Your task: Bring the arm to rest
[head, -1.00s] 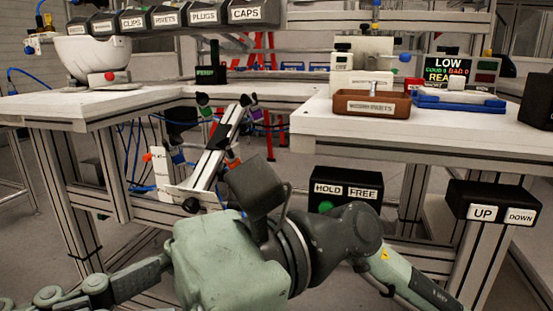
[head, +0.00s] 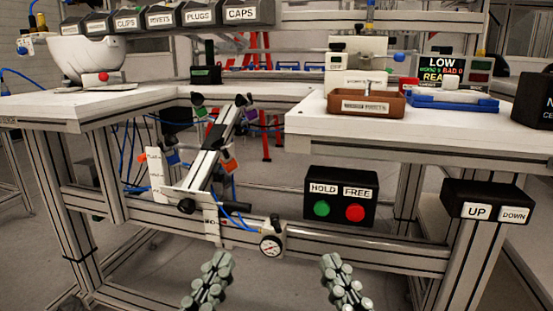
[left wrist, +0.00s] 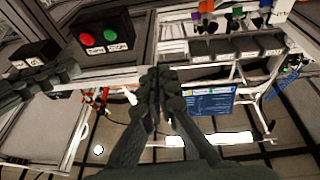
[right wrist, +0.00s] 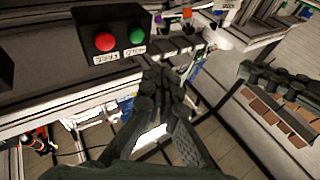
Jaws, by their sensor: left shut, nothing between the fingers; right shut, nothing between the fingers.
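My left gripper (head: 212,276) and my right gripper (head: 342,282) show at the bottom of the head view, apart from each other and in front of the workbench frame. Both point up and forward with only their finger ends in view. In the left wrist view my left gripper's fingers (left wrist: 163,82) meet at the tips with nothing between them. In the right wrist view my right gripper's fingers (right wrist: 162,82) are also together and empty. The arms behind the grippers are out of the head view.
A HOLD/FREE button box (head: 341,197) and an UP/DOWN box (head: 487,203) hang on the bench front. A gauge (head: 271,244) sits on the lower rail.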

